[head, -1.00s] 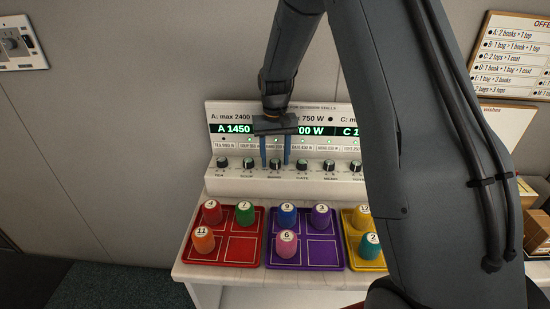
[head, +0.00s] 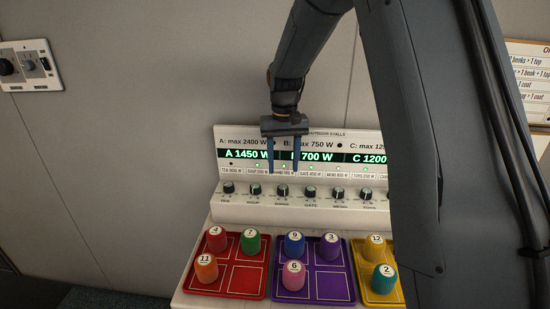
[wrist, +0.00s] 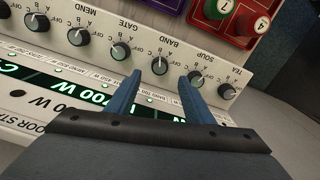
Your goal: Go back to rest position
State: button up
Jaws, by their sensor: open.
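The band knob (head: 283,190) is a black dial, third from the left in the row on the white power panel (head: 240,208). It also shows in the wrist view (wrist: 160,65), above the BAND lettering as read there.
The soup knob (head: 256,188) and gate knob (head: 310,191) stand close on each side. Below the panel are a red tray (head: 243,282), a purple tray (head: 325,287) and a yellow tray (head: 358,262) with numbered pegs. My arm hides the panel's right end.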

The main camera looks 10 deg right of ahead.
jog(key=s+f+n+t, duration=0.1)
jog(key=s+f, duration=0.2)
jog(key=s, duration=2.2)
jog(key=shift+s+f, duration=0.15)
jog(key=shift+s, duration=0.25)
jog(key=shift+w, duration=0.1)
